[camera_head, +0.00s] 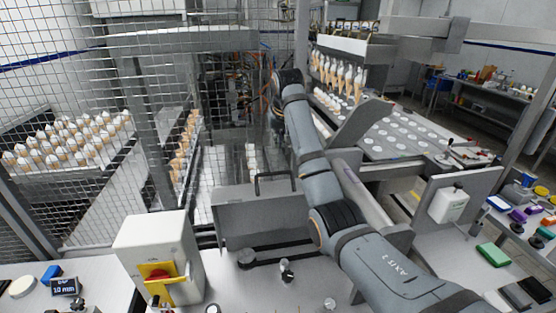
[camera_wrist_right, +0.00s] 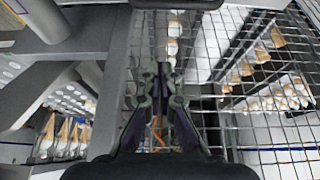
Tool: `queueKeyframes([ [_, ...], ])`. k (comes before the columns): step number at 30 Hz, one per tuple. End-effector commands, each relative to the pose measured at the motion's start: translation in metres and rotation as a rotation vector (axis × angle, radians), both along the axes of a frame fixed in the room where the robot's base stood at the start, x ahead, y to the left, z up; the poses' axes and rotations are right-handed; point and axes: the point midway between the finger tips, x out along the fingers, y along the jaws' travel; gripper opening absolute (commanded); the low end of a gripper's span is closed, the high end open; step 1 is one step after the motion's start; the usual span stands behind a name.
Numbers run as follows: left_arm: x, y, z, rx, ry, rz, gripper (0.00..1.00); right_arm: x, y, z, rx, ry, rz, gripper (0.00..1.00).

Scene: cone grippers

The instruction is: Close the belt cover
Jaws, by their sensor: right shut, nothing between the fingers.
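The belt cover looks like the grey metal panel (camera_head: 258,218) in the middle of the head view. It stands raised on the near side of the caged conveyor, with a black bar handle (camera_head: 274,178) on its top edge. My right arm reaches past it on its right, toward the machine. In the right wrist view my right gripper (camera_wrist_right: 163,72) is shut and empty, fingertips together over the conveyor area. In the head view its fingers are hidden or too dark to make out. I see no contact between the gripper and the cover. My left gripper is not in view.
A wire mesh fence (camera_head: 75,75) encloses the left side, with a tray of cones behind it. Several cones hang from a gripper head (camera_head: 340,75) at the back. A white switch box (camera_head: 158,255) stands front left.

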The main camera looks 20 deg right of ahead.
Motion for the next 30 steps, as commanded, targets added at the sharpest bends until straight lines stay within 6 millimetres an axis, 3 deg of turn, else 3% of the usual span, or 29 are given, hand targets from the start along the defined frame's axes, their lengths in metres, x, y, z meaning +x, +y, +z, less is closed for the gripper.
queueKeyframes([
  [3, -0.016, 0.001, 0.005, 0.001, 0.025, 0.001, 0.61, 0.004, -0.001, -0.006, 0.0, 0.003, 0.0, 0.0],
  [8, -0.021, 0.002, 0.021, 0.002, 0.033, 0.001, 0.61, 0.016, -0.005, -0.03, 0.0, 0.006, 0.0, 0.0],
  [18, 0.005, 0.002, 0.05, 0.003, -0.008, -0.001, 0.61, 0.043, -0.012, -0.086, 0.001, 0.006, 0.0, 0.0],
  [30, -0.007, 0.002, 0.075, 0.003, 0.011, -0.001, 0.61, 0.008, -0.002, -0.092, -0.001, 0.001, 0.0, 0.0],
])
